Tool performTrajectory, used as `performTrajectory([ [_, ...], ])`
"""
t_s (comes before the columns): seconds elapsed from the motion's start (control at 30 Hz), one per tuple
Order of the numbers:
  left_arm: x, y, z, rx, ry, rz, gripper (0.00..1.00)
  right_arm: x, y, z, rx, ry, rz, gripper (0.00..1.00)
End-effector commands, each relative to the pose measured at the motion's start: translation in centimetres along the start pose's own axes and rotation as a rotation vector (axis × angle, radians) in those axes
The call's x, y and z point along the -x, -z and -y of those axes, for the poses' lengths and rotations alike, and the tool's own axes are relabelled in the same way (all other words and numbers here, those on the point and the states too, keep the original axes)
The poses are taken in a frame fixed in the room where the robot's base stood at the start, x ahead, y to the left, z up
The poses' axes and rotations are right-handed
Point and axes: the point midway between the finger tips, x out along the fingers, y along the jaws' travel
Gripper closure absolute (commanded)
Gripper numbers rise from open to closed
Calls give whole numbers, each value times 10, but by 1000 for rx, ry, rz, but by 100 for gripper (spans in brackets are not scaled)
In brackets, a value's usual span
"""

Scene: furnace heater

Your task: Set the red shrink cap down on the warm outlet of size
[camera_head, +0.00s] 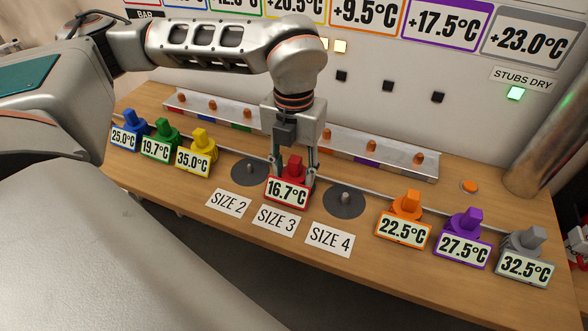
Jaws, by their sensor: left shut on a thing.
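The red shrink cap (296,172) has a display reading 16.7°C and is upright. My left gripper (294,172) points down and is shut on the red cap. The cap is at the middle position, behind the SIZE 3 label (276,221). Whether it touches the surface there is hard to tell. The outlet under it is hidden. The SIZE 2 outlet (250,171) is a dark disc with a small stub, left of the cap. The SIZE 4 outlet (345,201) is a similar bare disc to the right. My right gripper is not in view.
Blue (127,131), green (163,140) and yellow (196,152) caps stand left. Orange (405,217), purple (465,238) and grey (526,257) caps stand right. A metal rail (430,166) with orange knobs runs behind.

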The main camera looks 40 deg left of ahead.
Motion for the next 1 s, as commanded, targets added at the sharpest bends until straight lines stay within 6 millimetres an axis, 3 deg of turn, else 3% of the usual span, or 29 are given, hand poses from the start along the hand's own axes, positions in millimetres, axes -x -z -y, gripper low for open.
performTrajectory([
  [0.07,-2,0,0,0,0,0,84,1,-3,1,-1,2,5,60],
  [0.1,-2,0,0,0,0,0,59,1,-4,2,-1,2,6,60],
  [0.17,-2,0,0,0,0,0,43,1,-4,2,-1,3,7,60],
  [0.2,-2,0,0,0,0,0,42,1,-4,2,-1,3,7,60],
  [0.63,6,-1,0,0,1,2,42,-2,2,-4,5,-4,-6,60],
  [1.0,76,-1,0,1,2,5,42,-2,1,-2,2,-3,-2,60],
])
